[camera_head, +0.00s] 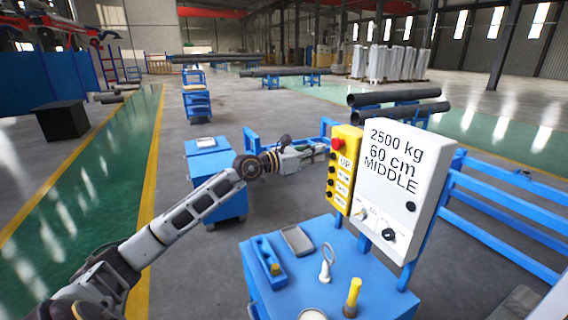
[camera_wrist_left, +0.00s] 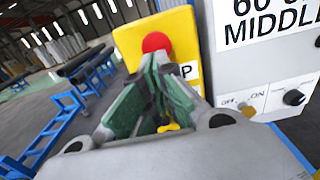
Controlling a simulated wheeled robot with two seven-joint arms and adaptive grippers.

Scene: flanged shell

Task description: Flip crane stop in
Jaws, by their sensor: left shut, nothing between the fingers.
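The red crane stop button (camera_head: 338,144) sits at the top of the yellow push-button box (camera_head: 344,170), above a button row marked UP. In the left wrist view the red button (camera_wrist_left: 156,42) shows just beyond my fingertips. My left gripper (camera_head: 322,151) is shut and empty, at the left side of the yellow box near the button. In the left wrist view its green-padded fingers (camera_wrist_left: 158,68) come together just below the red button; I cannot tell whether they touch it. My right gripper is not in view.
A white panel (camera_head: 398,170) reading 2500 kg, 60 cm, MIDDLE adjoins the yellow box, with an OFF/ON switch (camera_wrist_left: 248,111) and a black knob (camera_wrist_left: 293,97). Below stands a blue cart (camera_head: 350,275) with small tools. Blue rails (camera_head: 500,205) are at right.

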